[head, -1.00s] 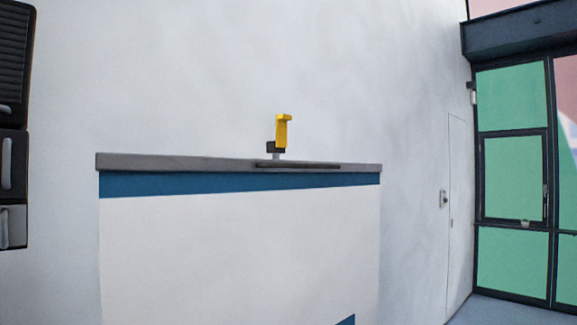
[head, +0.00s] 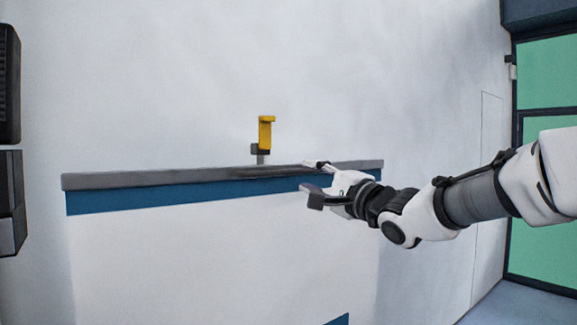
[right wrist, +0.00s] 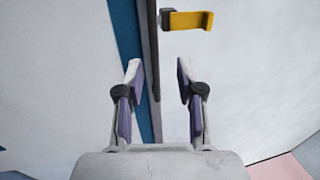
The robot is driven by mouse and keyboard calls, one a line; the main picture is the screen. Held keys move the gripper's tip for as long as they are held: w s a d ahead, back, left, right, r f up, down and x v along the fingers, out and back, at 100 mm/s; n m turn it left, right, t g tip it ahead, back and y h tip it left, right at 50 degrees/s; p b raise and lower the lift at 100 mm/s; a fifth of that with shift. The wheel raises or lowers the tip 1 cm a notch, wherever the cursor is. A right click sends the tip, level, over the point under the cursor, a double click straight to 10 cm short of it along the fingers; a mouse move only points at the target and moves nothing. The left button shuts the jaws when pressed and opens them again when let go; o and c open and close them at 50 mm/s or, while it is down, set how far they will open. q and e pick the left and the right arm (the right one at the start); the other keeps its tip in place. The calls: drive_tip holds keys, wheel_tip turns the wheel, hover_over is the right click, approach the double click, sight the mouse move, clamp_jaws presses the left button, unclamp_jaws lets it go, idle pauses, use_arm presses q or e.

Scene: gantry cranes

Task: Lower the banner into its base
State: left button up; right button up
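The banner (head: 200,260) is a white sheet with a blue band under a grey top rail (head: 110,180). It fills the lower middle of the head view, its rail tilted slightly up to the right. A dark handle strip runs along the rail's middle. A yellow hook (head: 266,133) on a grey stem stands just above the rail. My right gripper (head: 313,182) is open at the right half of the rail. In the right wrist view the rail (right wrist: 150,50) runs between the spread fingers (right wrist: 158,75); contact cannot be told. My left gripper and the base are out of view.
A pale wall lies behind the banner. Dark cabinets (head: 10,200) stand at the left edge. A dark-framed green window (head: 545,85) is at the right, beyond my arm.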

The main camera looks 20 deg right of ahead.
sight(294, 172)
drive_tip(key=x, duration=0.2)
drive_tip(key=p+x, duration=0.1)
drive_tip(key=x, duration=0.1)
drive_tip(key=p+x, duration=0.1)
drive_tip(key=x, duration=0.1)
drive_tip(key=shift+w+d+f, duration=0.3)
drive_tip(key=shift+f, duration=0.1)
drive_tip(key=shift+w+a+r, duration=0.1)
drive_tip(key=shift+w, duration=0.3)
drive_tip(key=shift+s+a+r, duration=0.1)
drive_tip(key=shift+a, duration=0.1)
clamp_jaws()
